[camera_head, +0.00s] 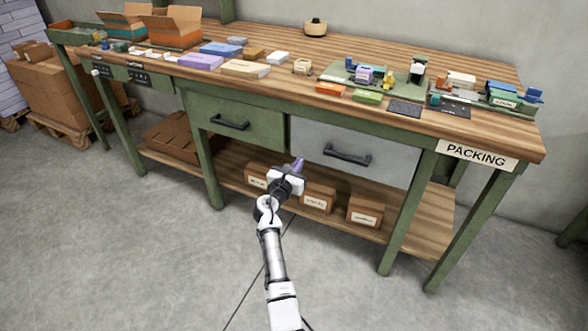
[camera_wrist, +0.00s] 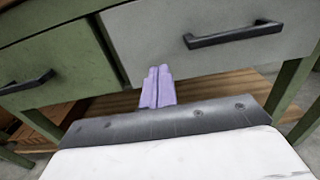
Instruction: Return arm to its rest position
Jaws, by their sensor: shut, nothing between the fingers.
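My gripper (camera_head: 298,164) has purple fingers and is at the end of my outstretched white and black arm, in front of the packing bench. In the wrist view its fingers (camera_wrist: 158,86) are together with nothing between them. They point toward the bench front, near the lower left of the grey drawer (camera_wrist: 205,38). The green drawer (camera_wrist: 45,57) is to the left in that view. Both drawers look closed. The head view shows the green drawer (camera_head: 240,122) and the grey drawer (camera_head: 352,150) above and beyond my gripper.
The wooden bench top (camera_head: 330,55) carries several small boxes and tools. Cardboard boxes (camera_head: 318,197) stand on the lower shelf (camera_head: 345,228) behind my gripper. A green bench leg (camera_head: 408,215) stands to the right. The concrete floor (camera_head: 150,265) in front is clear.

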